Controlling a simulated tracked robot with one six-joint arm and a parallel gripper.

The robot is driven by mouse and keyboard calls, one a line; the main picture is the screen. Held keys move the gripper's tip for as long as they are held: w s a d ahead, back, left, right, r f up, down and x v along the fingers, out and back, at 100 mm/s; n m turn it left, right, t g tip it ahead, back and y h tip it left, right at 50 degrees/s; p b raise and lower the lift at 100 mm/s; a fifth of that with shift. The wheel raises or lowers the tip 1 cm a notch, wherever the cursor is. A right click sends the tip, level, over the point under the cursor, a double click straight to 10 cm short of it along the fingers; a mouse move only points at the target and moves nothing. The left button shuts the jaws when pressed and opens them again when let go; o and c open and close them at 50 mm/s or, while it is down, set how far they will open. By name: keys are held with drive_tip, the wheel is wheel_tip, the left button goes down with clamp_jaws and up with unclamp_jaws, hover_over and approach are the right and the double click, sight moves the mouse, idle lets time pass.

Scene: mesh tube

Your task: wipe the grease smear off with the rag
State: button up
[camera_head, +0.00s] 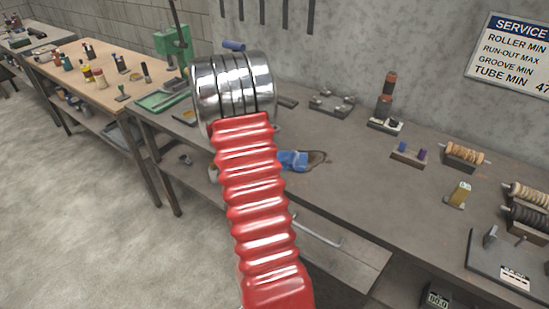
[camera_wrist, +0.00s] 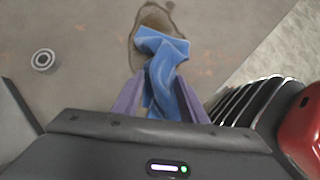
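The blue rag (camera_wrist: 158,45) lies bunched between the two purple fingers of my gripper (camera_wrist: 162,82) in the wrist view. The fingers press on its narrowed middle from both sides, and its far end spreads over the grease smear. The smear (camera_wrist: 152,12) is a brown patch with a dark outline on the grey bench top, partly covered by the rag. In the head view the rag (camera_head: 295,161) and the smear (camera_head: 319,157) show just right of my red ribbed arm, which hides my gripper.
A small metal ring (camera_wrist: 43,60) lies to the left in the wrist view. The bench's front edge is close.

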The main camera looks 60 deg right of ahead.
clamp_jaws()
idle(0.7)
drive_tip(key=shift+d, duration=0.1)
drive_tip(key=shift+r, duration=0.3)
